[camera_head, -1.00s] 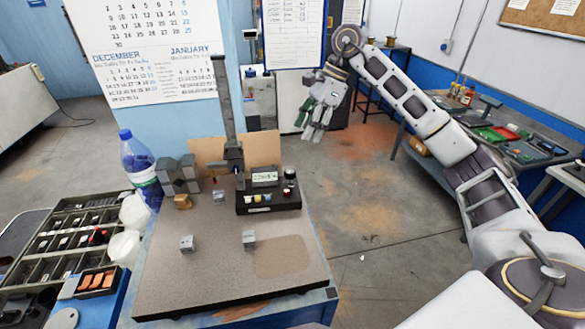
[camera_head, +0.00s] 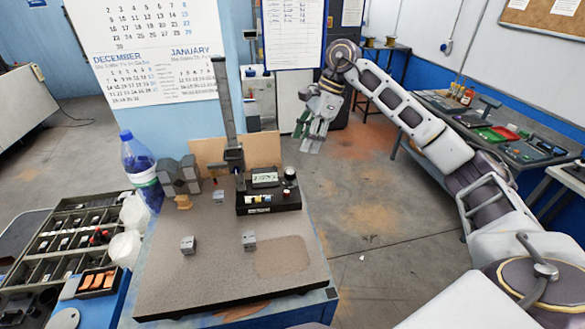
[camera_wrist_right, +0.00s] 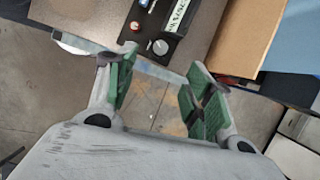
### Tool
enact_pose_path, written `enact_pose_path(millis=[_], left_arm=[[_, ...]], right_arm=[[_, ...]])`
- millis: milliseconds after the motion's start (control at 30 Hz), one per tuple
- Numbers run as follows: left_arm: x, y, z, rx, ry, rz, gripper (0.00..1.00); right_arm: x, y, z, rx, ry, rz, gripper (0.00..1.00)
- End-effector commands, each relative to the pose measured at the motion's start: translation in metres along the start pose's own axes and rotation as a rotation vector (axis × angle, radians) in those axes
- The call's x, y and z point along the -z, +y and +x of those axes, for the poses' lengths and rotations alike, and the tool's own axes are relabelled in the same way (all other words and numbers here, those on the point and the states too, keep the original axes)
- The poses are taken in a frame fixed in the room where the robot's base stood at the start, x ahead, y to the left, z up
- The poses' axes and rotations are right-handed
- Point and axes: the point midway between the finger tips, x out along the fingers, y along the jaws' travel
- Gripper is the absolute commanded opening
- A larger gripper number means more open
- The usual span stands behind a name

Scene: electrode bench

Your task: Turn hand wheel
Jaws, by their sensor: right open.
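No thing is plainly a hand wheel. A round pale knob (camera_head: 290,173) sits on the right end of a black box (camera_head: 268,201); I cannot tell whether it is the wheel. A vertical grey stand (camera_head: 229,115) rises at the box's left. In the right wrist view the knob (camera_wrist_right: 160,47) and a red button (camera_wrist_right: 134,26) show beyond the fingertips. My right gripper (camera_head: 307,139) hangs in the air behind and to the right of the box, touching nothing. In the wrist view its green-padded fingers (camera_wrist_right: 163,78) are apart and empty. My left gripper is out of view.
The bench top (camera_head: 190,280) holds small grey blocks (camera_head: 249,240) and a brown board (camera_head: 262,148) at its back. A blue bottle (camera_head: 141,170) and a sorting tray (camera_head: 60,240) stand at left. Open floor lies right of the bench.

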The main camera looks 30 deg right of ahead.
Motion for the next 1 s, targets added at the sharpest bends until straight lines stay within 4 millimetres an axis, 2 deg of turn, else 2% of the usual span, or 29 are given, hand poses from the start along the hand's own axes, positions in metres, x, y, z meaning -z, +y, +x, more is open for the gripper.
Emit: enact_pose_path(millis=[800, 1000], left_arm=[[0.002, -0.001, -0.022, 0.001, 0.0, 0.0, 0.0], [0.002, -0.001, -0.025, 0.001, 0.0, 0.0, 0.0]], right_arm=[[-0.001, 0.001, 0.091, -0.002, 0.0, -0.001, 0.52], [0.0, 0.0, 0.105, 0.0, 0.001, 0.0, 0.52]])
